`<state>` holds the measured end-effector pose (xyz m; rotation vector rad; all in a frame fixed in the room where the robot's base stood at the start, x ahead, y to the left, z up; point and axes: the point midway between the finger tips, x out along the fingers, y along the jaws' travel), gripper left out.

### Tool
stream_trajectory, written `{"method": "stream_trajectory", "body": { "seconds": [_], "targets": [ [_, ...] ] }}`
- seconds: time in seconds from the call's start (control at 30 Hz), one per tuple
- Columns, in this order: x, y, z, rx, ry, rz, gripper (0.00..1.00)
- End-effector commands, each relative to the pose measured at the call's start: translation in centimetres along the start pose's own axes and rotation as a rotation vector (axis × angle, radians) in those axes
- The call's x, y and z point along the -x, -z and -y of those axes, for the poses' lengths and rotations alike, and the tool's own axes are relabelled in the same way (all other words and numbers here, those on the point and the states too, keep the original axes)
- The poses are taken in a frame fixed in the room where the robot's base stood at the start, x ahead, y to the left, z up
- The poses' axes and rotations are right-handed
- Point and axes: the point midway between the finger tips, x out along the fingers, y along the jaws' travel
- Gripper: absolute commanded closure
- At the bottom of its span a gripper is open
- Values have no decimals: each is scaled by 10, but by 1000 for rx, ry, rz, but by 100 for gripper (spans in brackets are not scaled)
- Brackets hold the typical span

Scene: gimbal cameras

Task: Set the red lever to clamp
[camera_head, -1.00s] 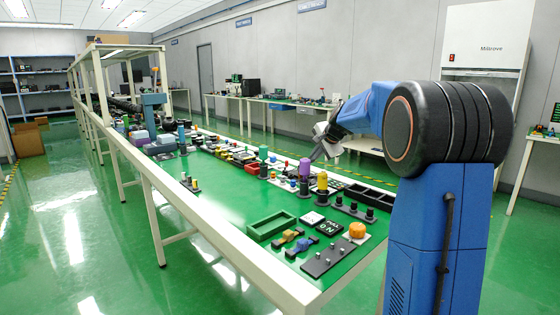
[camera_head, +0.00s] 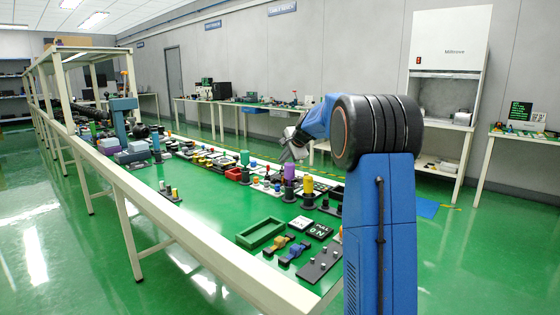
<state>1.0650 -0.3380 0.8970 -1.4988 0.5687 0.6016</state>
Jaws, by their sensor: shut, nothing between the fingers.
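My gripper (camera_head: 287,155) is shut and empty, held above the far side of the long green-topped table (camera_head: 215,213). It is small in the view and hangs near a purple cylinder (camera_head: 289,189) and a green cylinder (camera_head: 245,158). Several small red parts stand on the table in that area, among them a red-topped piece (camera_head: 267,177). I cannot tell which of them is the red lever, or how it is set. My blue arm covers the right end of the table.
A green tray (camera_head: 261,233), a yellow-brown clamp-like piece (camera_head: 277,244), a blue one (camera_head: 295,253) and a dark plate with studs (camera_head: 320,264) lie at the near end. A yellow cylinder (camera_head: 308,185) stands behind them. A grey-blue machine (camera_head: 123,118) stands farther left. The floor at left is clear.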

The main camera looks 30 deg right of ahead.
Motion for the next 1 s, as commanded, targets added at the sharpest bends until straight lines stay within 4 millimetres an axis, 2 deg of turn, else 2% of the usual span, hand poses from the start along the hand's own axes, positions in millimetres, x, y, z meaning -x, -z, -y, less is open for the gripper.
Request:
{"method": "stream_trajectory", "body": {
  "seconds": [0.5, 0.7, 1.0],
  "targets": [
    [-89, 0, 4, 1, 0, 1, 100],
    [-105, -1, 20, 0, 0, 1, 100],
    [-112, -1, 27, 1, 0, 1, 100]
  ]
}}
